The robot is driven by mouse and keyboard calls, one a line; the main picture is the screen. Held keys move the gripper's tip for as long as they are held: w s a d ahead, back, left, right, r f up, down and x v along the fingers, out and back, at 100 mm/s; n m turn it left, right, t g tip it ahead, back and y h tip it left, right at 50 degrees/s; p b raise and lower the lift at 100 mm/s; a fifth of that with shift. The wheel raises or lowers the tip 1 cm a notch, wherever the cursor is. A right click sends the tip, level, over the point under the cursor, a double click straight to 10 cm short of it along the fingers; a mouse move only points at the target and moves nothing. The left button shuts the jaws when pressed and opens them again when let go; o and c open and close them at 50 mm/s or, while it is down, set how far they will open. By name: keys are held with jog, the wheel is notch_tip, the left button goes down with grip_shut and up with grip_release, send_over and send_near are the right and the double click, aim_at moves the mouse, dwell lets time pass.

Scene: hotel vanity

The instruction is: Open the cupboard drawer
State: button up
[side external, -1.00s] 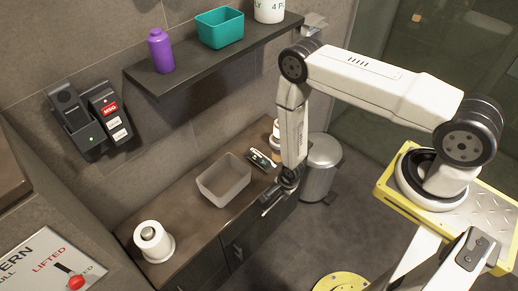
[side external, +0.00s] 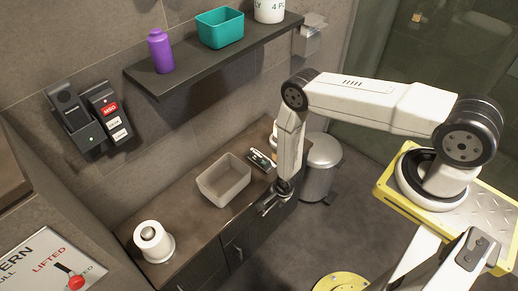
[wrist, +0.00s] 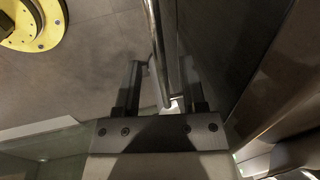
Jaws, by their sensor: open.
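The cupboard (side external: 213,263) is the dark unit under the counter along the wall. Its front looks closed in the side view, with a small handle (side external: 238,254) on the visible part. My gripper (side external: 271,205) is at the cupboard's front, near its right end. In the wrist view my gripper (wrist: 161,72) is open, with one finger on each side of a metal bar handle (wrist: 155,38). The dark drawer front (wrist: 222,48) lies just right of the bar. I cannot tell whether either finger touches the bar.
On the counter stand a grey bin (side external: 223,181), a white roll (side external: 153,241) and a small dark item (side external: 262,160). A metal pedal bin (side external: 321,168) stands right of the cupboard. A shelf (side external: 185,72) hangs above. Floor in front (side external: 285,262) is clear.

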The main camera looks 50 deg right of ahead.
jog(key=shift+f, duration=0.3)
grip_shut()
dwell(1.4)
